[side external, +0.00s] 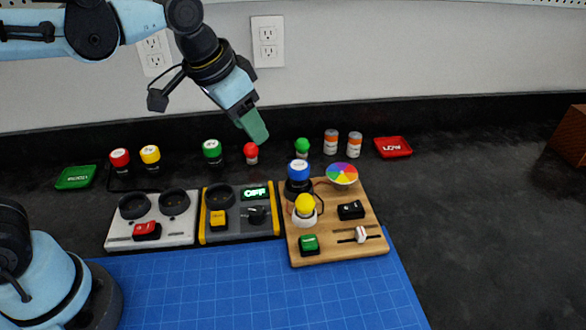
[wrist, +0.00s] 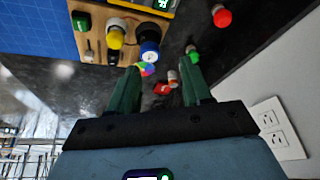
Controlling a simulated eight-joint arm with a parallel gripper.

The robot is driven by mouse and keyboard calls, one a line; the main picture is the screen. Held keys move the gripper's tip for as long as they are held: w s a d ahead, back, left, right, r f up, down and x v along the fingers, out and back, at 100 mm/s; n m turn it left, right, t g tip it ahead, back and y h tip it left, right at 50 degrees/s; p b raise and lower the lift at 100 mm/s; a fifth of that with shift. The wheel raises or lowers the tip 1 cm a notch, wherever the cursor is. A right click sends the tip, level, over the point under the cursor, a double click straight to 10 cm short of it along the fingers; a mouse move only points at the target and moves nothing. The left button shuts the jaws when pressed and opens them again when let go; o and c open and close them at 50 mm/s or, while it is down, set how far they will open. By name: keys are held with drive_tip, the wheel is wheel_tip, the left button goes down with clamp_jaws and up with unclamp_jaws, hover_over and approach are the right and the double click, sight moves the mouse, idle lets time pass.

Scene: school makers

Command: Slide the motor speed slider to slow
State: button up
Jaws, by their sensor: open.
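The wooden board (side external: 340,256) lies at the right end of a row of panels. The white slider knob (side external: 361,234) sits in a dark slot near the board's front right, around the middle of the slot. In the wrist view the wooden board (wrist: 95,40) is upside down at the top left. My gripper (side external: 256,130) hangs high above the back of the counter, behind the panels and well away from the slider. In the wrist view my gripper (wrist: 160,85) shows two green fingers spread apart with nothing between them.
The board also carries a blue-topped part (side external: 298,170), a yellow bulb (side external: 305,205), a green button (side external: 309,243), a black rocker switch (side external: 350,210) and a colour wheel (side external: 342,173). A grey-yellow panel (side external: 240,232) and a white panel (side external: 180,232) stand left. The blue mat (side external: 250,295) in front is clear.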

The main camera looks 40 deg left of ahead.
drive_tip(key=w+d+m+g, duration=0.2)
drive_tip(key=w+d+m, duration=0.15)
drive_tip(key=d, duration=0.65)
drive_tip(key=m+g+y, duration=0.1)
drive_tip(key=m+g, duration=0.1)
hover_over(362, 230)
wheel_tip(362, 230, down, 4)
drive_tip(key=r, duration=0.1)
wheel_tip(362, 230, down, 13)
drive_tip(key=shift+r, duration=0.15)
clamp_jaws()
